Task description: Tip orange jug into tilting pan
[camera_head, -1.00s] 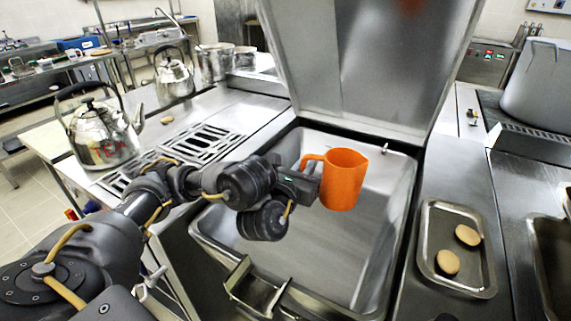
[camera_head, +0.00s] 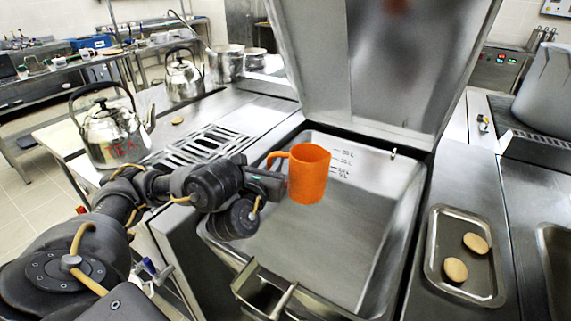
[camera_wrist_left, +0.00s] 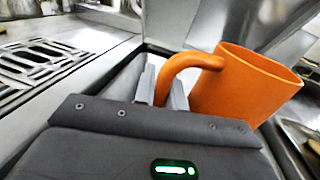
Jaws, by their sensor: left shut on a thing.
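The orange jug (camera_head: 309,175) is held in the air over the left part of the open tilting pan (camera_head: 335,240). It looks nearly upright. Its handle points left toward my left gripper (camera_head: 277,183), which is shut on that handle. The left wrist view shows the jug (camera_wrist_left: 240,88) to the right, with its handle between the fingers (camera_wrist_left: 160,88). The jug's contents are hidden. The pan's lid (camera_head: 390,60) stands raised behind it. The pan floor looks bare. My right gripper does not show.
A metal tray (camera_head: 435,270) with two tan buns stands right of the pan. A kettle marked TEA (camera_head: 112,135) and a slotted grate (camera_head: 205,145) are to the left. A large pot (camera_head: 545,90) stands at the back right.

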